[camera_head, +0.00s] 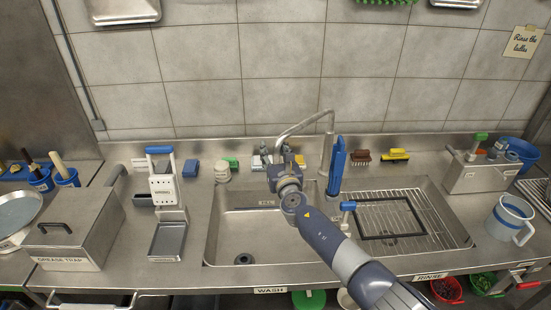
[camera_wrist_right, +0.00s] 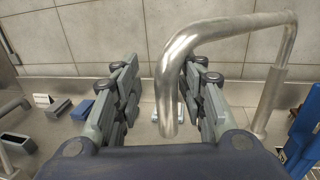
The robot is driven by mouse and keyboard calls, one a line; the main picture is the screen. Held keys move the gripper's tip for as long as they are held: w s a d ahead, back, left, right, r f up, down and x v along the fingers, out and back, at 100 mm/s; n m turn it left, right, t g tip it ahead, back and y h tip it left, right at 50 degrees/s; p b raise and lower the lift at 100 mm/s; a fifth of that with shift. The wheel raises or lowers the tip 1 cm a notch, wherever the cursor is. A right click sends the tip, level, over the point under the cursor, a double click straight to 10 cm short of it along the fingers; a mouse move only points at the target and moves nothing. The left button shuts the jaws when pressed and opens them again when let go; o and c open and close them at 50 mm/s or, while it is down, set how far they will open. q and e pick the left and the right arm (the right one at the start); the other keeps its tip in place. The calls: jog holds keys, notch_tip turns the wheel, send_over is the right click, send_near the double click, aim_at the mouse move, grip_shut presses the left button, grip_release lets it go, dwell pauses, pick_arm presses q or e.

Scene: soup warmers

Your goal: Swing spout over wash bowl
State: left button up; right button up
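The metal spout (camera_head: 305,121) rises from a post between the two bowls and arches left. Its free end hangs near the back of the wash bowl (camera_head: 225,232); my gripper hides part of that area, so I cannot tell whether it is over the bowl. My right gripper (camera_head: 279,160) is at the spout's free end. In the right wrist view the spout (camera_wrist_right: 172,75) hangs between the two spread fingers of this gripper (camera_wrist_right: 164,100). A gap shows on the left, and the spout is close to the right finger; contact is unclear. My left gripper is out of view.
A blue upright tool (camera_head: 337,166) stands right of the spout post. The rinse bowl holds a wire rack (camera_head: 425,215). A grease trap box (camera_head: 75,235) and a slicer-like stand (camera_head: 167,215) are to the left. A blue-banded jug (camera_head: 510,220) stands at the right.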

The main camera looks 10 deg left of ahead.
jog(key=shift+s+d, duration=0.2)
jog(key=shift+s, duration=0.15)
jog(key=v, duration=1.1)
jog(key=shift+s+a, duration=0.2)
jog(key=shift+s, duration=0.05)
